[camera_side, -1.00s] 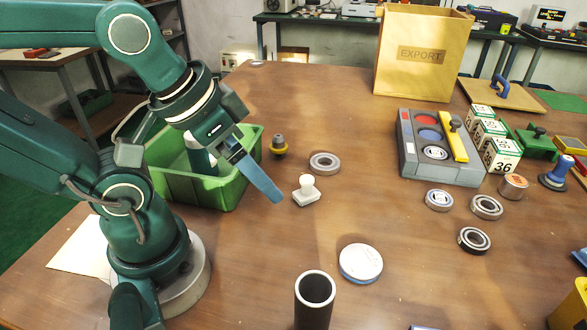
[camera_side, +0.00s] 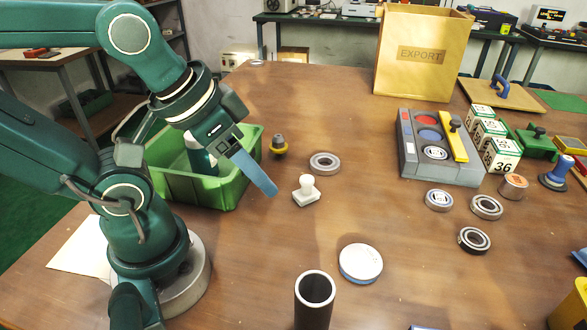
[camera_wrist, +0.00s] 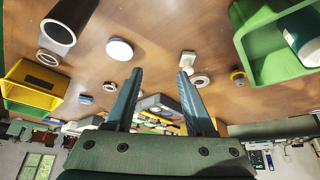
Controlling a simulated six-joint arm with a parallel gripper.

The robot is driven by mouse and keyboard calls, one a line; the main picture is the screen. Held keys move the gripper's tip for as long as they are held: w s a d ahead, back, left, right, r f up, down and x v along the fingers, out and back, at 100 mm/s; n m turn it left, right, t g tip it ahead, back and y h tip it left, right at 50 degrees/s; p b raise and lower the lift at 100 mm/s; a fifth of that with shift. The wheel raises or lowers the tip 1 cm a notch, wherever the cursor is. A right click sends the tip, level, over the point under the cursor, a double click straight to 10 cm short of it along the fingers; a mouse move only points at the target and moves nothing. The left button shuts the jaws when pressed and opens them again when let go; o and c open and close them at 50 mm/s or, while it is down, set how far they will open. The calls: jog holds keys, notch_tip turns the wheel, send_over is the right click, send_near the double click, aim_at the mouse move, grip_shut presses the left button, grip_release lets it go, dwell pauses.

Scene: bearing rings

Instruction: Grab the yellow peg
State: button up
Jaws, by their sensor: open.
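In the wrist view the peg (camera_wrist: 238,77) is right of both fingers, beside the green bin. My gripper (camera_side: 271,190) is above the table with its blue fingers slanting down to the right. In the side view the fingers overlap each other. In the wrist view my gripper (camera_wrist: 158,78) has its fingers well apart with nothing held between them. The fingers do not touch the peg.
The green bin (camera_side: 243,178) stands behind my gripper. A white knobbed block (camera_side: 306,192) and a bearing ring (camera_side: 324,163) lie close to the fingertips. A black tube (camera_side: 314,300) stands in front. A grey tray (camera_side: 409,160) carries a yellow bar (camera_side: 455,140).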

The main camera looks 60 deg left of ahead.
jog(key=m+y, duration=1.2)
jog(key=m, duration=0.8)
send_over(279, 141)
jog(key=s+d, duration=0.3)
jog(key=d, duration=0.2)
notch_tip(279, 141, down, 6)
jog(key=r, duration=0.1)
jog(key=f, duration=0.2)
jog(key=f+m, duration=0.1)
jog(key=f, duration=0.1)
jog(key=w+f+m, duration=0.1)
jog(key=f, duration=0.1)
jog(key=shift+g, duration=0.3)
jog(key=shift+a+f+m, duration=0.2)
jog(key=shift+m, duration=0.1)
jog(key=shift+x, duration=2.35)
jog(key=shift+r, duration=0.1)
grip_shut()
